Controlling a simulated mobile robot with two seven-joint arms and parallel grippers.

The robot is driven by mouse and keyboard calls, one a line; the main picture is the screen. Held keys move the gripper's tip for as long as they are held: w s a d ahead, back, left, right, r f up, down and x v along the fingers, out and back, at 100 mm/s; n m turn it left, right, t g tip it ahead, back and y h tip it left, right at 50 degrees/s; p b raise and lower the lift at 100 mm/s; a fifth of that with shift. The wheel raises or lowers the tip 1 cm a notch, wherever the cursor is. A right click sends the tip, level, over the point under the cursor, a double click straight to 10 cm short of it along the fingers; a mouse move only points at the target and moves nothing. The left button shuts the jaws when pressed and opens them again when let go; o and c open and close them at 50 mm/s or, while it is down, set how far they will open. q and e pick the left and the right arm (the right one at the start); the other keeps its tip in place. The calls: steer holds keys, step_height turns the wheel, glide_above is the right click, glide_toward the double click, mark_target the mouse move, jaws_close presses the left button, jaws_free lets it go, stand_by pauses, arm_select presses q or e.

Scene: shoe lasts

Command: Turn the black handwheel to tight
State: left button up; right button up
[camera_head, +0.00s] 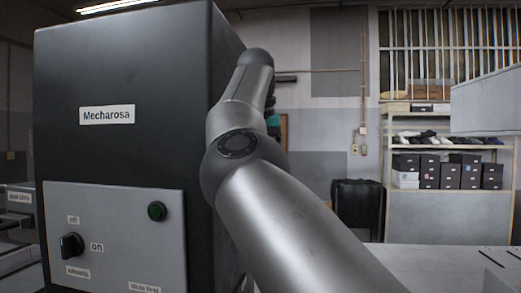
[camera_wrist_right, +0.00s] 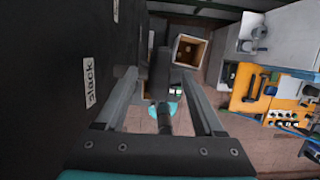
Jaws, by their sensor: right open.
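The black machine cabinet (camera_head: 125,110), labelled "Mecharosa", fills the left of the head view. Its dark side wall (camera_wrist_right: 50,80) fills the left of the right wrist view, with a "slack" label (camera_wrist_right: 90,82) on it. My right gripper (camera_wrist_right: 160,78) is open beside this wall. A dark part (camera_wrist_right: 158,72) shows between its fingers, probably the black handwheel seen edge-on; I cannot tell whether the fingers touch it. In the head view my right arm (camera_head: 245,150) reaches along the cabinet's right side and hides the handwheel area. My left gripper is not in view.
An open box (camera_wrist_right: 188,50) and an orange-fronted bench (camera_wrist_right: 270,95) lie beyond my right gripper. Shelves (camera_head: 445,150) stand far right.

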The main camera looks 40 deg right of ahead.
steer(key=shift+v, duration=2.65)
